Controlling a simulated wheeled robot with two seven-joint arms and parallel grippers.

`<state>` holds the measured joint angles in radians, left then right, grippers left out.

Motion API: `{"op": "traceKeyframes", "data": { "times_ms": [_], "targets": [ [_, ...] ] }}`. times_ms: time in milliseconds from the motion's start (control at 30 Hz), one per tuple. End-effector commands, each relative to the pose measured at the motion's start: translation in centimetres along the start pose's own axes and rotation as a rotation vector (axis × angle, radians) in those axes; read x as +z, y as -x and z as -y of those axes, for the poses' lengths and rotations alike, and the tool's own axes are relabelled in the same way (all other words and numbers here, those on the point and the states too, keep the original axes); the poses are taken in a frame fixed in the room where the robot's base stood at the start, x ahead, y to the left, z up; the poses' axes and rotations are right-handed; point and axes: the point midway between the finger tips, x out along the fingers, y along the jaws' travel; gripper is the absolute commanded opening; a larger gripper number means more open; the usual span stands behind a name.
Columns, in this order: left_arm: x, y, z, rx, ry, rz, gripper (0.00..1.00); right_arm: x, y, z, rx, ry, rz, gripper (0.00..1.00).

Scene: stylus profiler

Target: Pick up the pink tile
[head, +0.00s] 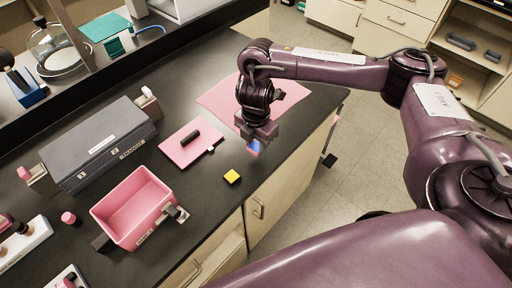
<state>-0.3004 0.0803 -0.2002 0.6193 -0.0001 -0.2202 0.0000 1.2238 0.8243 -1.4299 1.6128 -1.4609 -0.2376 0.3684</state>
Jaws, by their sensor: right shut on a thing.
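My right gripper (257,136) points down above the black bench near its front edge. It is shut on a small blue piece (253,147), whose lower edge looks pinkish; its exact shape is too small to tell. I cannot make out a separate loose pink tile. A flat pink plate (178,153) with a black cylinder (190,137) on it lies to the left of the gripper. A larger pink mat (217,97) lies behind it, partly hidden by my right arm. My left gripper is not in view.
A pink bin (133,207) and a dark grey instrument case (98,142) stand further left. Cabinets front the bench, with open floor (335,150) to its right.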

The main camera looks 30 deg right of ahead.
Motion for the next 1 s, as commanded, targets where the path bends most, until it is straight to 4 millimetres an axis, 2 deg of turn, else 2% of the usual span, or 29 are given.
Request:
{"op": "traceKeyframes", "data": {
  "times_ms": [33,200,500,700,1000],
  "targets": [
    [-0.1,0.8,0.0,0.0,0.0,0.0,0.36,0.1,1.7,-0.2,0.006,0.002,0.005,0.12],
    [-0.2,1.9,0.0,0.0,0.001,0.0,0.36,0.2,6.0,-0.1,0.005,0.001,0.006,0.12],
    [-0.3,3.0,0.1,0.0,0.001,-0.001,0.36,0.1,12.2,-0.1,0.004,0.001,0.004,0.12],
    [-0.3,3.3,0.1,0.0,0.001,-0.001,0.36,0.0,14.9,-0.1,0.002,0.001,0.003,0.12],
    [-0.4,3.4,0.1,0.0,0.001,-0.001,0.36,0.0,16.3,0.0,-0.001,0.0,0.001,0.12]
  ]
}}
